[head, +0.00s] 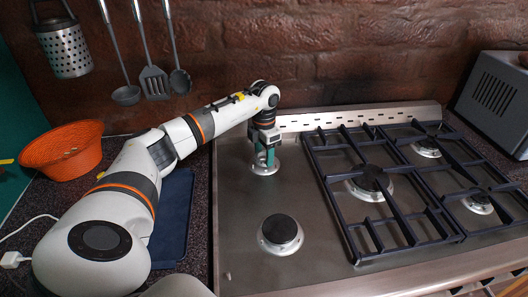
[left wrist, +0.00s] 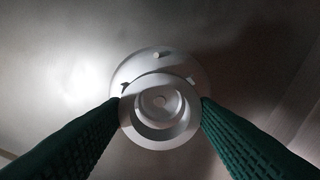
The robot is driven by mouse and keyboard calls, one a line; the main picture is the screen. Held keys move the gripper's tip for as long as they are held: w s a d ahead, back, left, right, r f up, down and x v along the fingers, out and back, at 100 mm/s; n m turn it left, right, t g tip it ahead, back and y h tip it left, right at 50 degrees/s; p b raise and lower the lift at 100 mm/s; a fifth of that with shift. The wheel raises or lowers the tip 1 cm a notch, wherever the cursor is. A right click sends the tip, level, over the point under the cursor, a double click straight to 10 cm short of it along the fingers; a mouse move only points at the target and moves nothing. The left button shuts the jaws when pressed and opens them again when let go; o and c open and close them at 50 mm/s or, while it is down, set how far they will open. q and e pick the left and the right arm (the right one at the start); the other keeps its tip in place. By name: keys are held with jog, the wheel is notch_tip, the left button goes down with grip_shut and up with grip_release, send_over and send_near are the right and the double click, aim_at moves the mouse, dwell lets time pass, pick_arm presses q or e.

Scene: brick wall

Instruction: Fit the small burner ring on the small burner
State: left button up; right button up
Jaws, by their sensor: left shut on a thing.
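The small burner (head: 265,170) is a pale round base at the back left of the steel hob. In the left wrist view the burner (left wrist: 192,70) shows partly behind the small burner ring. The ring (left wrist: 127,114) is a pale grey circle with an open middle, held between the green ribbed fingers. My left gripper (head: 265,158) is shut on the ring and points down over the burner. In the left wrist view the ring looks off-centre from the burner, toward the bottom of the picture. I cannot tell whether they touch. My right gripper is not in view.
Dark pan supports (head: 365,233) cover the middle and right burners. A black-capped burner (head: 280,230) stands bare at the front left. An orange colander (head: 62,150), a dark blue board (head: 174,215) and a grey toaster-like box (head: 495,100) flank the hob. Utensils (head: 154,82) hang on the brick wall.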

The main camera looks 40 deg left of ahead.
pick_arm(q)
jog(key=shift+f, duration=0.45)
dwell(0.5)
jog(key=shift+s+d+f+b, duration=0.1)
jog(key=shift+s+f+b, duration=0.1)
jog(key=shift+f+b, duration=0.2)
jog(key=o, duration=0.9)
jog(key=shift+c, duration=0.2)
jog(key=shift+o, duration=1)
jog(key=shift+f, duration=0.15)
notch_tip(320, 180, up, 13)
jog(key=b, duration=0.1)
jog(key=shift+w+a, duration=0.15)
jog(key=shift+a, duration=0.2)
